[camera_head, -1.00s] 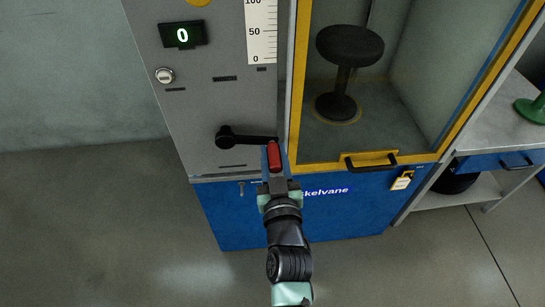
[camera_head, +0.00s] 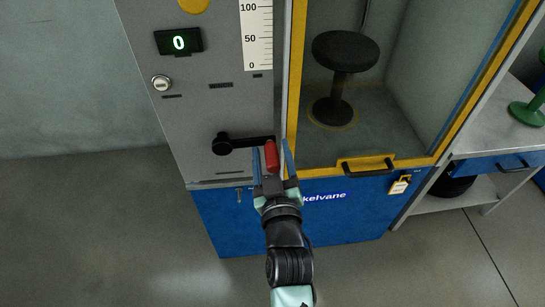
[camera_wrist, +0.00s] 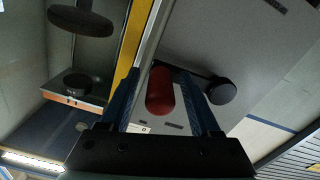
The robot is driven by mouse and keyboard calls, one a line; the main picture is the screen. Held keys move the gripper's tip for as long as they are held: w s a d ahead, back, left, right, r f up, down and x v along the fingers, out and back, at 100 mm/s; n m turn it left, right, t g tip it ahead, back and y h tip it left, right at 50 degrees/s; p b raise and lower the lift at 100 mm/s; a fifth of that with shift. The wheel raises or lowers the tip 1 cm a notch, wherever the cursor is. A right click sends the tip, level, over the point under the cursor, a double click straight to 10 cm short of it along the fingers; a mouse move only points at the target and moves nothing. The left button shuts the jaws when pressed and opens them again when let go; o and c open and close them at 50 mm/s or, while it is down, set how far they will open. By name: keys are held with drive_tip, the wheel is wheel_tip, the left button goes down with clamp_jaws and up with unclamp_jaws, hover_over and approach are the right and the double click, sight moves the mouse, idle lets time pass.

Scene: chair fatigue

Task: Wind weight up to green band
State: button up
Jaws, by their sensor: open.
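The crank (camera_head: 240,144) is a black arm on a round black hub, on the lower part of the grey panel (camera_head: 215,110). Its arm points right and ends in a red handle (camera_head: 271,156). My gripper (camera_head: 273,160) is open, with its blue fingers on either side of the red handle. In the wrist view the red handle (camera_wrist: 160,92) stands between the two fingers (camera_wrist: 163,100), with gaps at the sides. A white scale (camera_head: 257,38) shows marks from 0 to 100. The display (camera_head: 179,42) reads a green 0. No weight or green band is in view.
A yellow-framed chamber with a black stool (camera_head: 346,52) is right of the panel. Its yellow door edge has a black handle (camera_head: 369,168) close to my gripper's right. A padlock (camera_head: 400,184) hangs nearby. A bench (camera_head: 500,130) stands at the right. Floor at left is clear.

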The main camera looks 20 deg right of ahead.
drive_tip(key=p+v, duration=0.1)
drive_tip(key=v, duration=1.2)
